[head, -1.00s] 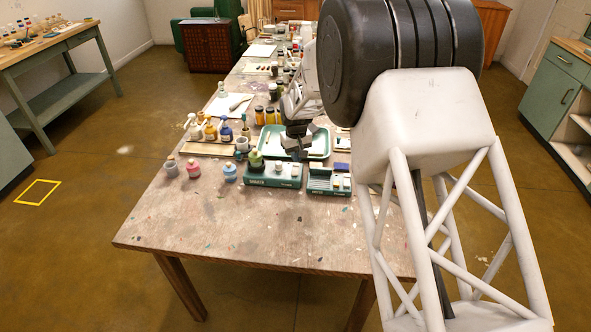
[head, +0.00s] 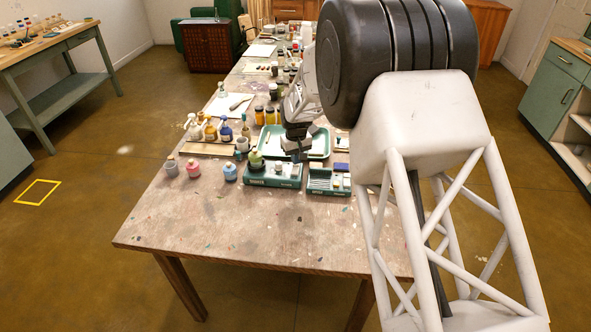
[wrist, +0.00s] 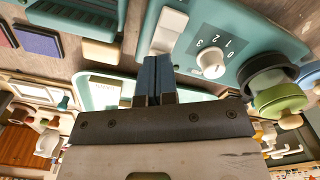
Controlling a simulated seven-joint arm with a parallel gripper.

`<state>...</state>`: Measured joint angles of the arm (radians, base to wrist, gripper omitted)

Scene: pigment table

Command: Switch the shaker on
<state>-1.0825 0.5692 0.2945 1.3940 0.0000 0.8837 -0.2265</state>
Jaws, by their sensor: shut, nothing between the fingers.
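The shaker (head: 262,182) is a teal box near the front of the table, with a green jar (head: 256,160) at its left end. In the wrist view the shaker's teal top (wrist: 232,22) carries a white rocker switch (wrist: 171,24) and a white dial (wrist: 211,62) marked 0 to 3. The jar sits in a dark round holder (wrist: 268,75) beyond the dial. My gripper (head: 296,158) is over the shaker's right end. Its blue fingers (wrist: 155,60) are shut and empty, with their tips close to the switch. I cannot tell whether they touch it.
A second teal box (head: 328,192) stands right of the shaker. A green tray (head: 320,148) lies behind. Pink (head: 193,169) and blue (head: 230,173) jars stand to the left, with several bottles behind them. The front of the table (head: 240,225) is clear.

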